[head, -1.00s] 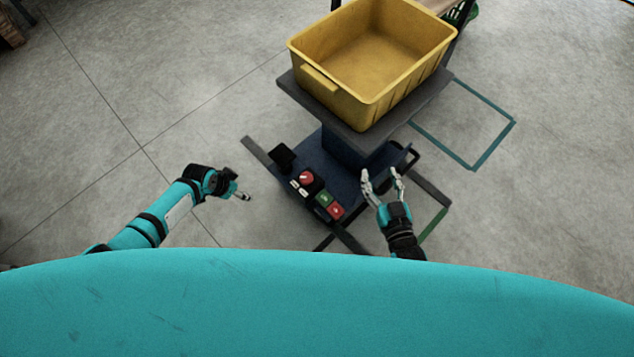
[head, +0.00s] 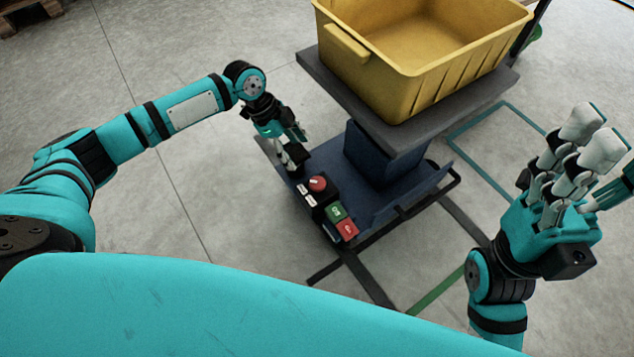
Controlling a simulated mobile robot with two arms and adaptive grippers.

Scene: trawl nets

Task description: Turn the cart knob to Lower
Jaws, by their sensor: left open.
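The cart (head: 384,152) has a dark blue base with a control panel on its near side. The red round knob (head: 318,184) sits on a black box at the panel's upper end, with two small pale labels to its left. Their lettering is too small to read. My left gripper (head: 290,158) is open, pointing down just above and left of the knob, apart from it in the picture; its height above the panel is unclear. It partly hides the panel's far left corner. My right gripper (head: 592,136) is raised at the right, open and empty, well away from the knob.
A green button (head: 336,212) and a red button (head: 348,230) sit just below the knob. A yellow bin (head: 420,85) stands on the cart's grey platform (head: 425,112), overhanging the base. Floor around the cart is mostly clear, with a teal outline (head: 478,125) at right.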

